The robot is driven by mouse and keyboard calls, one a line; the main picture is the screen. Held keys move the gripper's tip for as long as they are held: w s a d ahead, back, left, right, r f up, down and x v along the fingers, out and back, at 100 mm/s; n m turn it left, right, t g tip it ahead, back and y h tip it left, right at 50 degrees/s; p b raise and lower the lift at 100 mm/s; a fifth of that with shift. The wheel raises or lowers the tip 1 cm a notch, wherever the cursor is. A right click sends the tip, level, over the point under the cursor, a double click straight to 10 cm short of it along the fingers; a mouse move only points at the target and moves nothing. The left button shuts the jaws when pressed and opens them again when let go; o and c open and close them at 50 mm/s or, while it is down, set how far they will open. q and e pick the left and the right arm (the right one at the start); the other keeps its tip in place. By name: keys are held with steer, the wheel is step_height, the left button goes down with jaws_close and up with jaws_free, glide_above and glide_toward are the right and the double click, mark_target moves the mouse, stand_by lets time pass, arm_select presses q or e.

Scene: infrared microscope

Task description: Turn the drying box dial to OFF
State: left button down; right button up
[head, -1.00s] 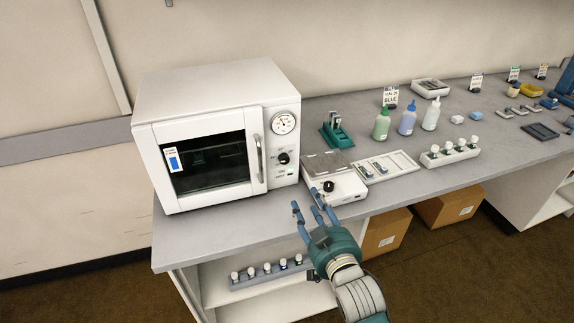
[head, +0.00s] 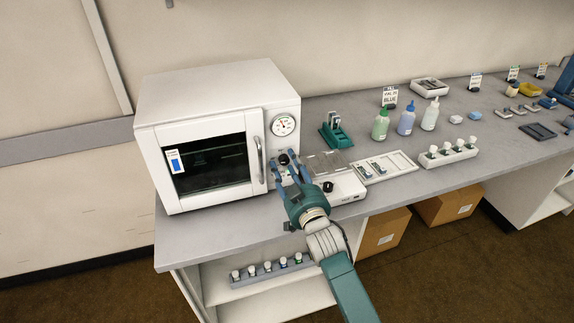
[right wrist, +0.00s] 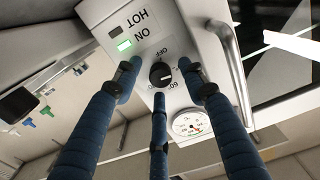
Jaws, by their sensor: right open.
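The white drying box (head: 215,95) stands at the left end of the bench with its door shut. Its black dial (head: 284,159) is on the right front panel, below the round gauge (head: 283,124). My right gripper (head: 288,167) is open in front of the dial. In the right wrist view the dial (right wrist: 160,74) sits between the blue fingertips, uncovered. I cannot tell whether any finger touches it. OFF is printed beside the dial, and its pale mark appears to point away from that label. The green ON light (right wrist: 124,45) is lit. My left gripper is not in view.
The vertical door handle (head: 259,159) is just left of the dial. A low white device (head: 345,188) with its own black knob stands to the right of my right gripper. Bottles, slide trays and a vial rack fill the bench further right.

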jaws_close()
steer(key=shift+f, duration=0.1)
steer(key=shift+n, duration=0.3)
steer(key=n, duration=0.2)
steer(key=shift+f+n, duration=0.1)
steer(key=shift+n, duration=0.3)
steer(key=n, duration=0.3)
steer(key=shift+n, duration=0.3)
steer(key=n, duration=0.3)
steer(key=shift+b, duration=0.4)
steer(key=shift+n, duration=1.8)
steer(key=shift+d+n, duration=0.1)
steer(key=shift+n, duration=0.2)
